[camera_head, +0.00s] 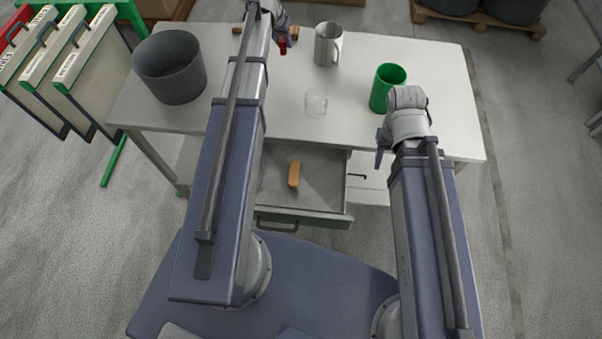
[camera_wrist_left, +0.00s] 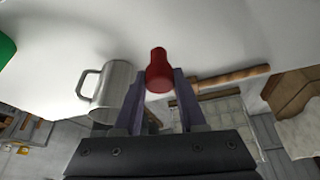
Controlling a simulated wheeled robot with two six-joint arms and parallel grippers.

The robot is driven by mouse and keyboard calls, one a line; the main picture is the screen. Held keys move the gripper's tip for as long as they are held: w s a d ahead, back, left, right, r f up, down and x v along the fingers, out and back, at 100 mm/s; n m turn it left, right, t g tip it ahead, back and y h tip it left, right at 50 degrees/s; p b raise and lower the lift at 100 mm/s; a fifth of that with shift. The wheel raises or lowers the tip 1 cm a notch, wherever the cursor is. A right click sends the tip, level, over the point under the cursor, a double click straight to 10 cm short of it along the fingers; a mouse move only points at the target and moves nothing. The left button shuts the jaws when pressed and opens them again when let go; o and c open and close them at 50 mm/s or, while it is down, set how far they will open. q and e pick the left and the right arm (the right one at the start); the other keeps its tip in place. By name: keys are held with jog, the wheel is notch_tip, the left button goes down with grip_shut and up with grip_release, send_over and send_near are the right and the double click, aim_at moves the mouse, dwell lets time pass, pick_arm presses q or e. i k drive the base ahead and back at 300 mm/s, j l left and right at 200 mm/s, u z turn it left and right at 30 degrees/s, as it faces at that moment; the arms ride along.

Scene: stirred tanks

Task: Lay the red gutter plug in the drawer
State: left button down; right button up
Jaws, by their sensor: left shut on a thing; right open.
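The red gutter plug (camera_wrist_left: 158,72) is between the fingertips of my left gripper (camera_wrist_left: 157,90), which is shut on it. In the head view my left gripper (camera_head: 284,42) is over the back of the table, with a bit of the red plug (camera_head: 283,48) showing beside it. The drawer (camera_head: 325,185) under the table is pulled open. A tan-orange block (camera_head: 294,174) lies in it. My right gripper (camera_head: 381,146) is by the table's front edge, right of the drawer, and is open and empty.
On the white table (camera_head: 430,75) stand a grey bin (camera_head: 170,68), a metal mug (camera_head: 328,44), a clear glass (camera_head: 316,105) and a green cup (camera_head: 387,87). A wooden-handled thing (camera_wrist_left: 230,76) lies near the back edge. My left arm covers part of the table and drawer.

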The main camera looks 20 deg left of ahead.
aim_at(322, 186)
jog(key=k+l, duration=0.15)
jog(key=l, duration=0.15)
jog(key=k+l, duration=0.1)
jog(key=l, duration=0.25)
jog(key=k+l, duration=0.15)
jog(key=l, duration=0.15)
jog(key=k+l, duration=0.15)
jog(key=l, duration=0.2)
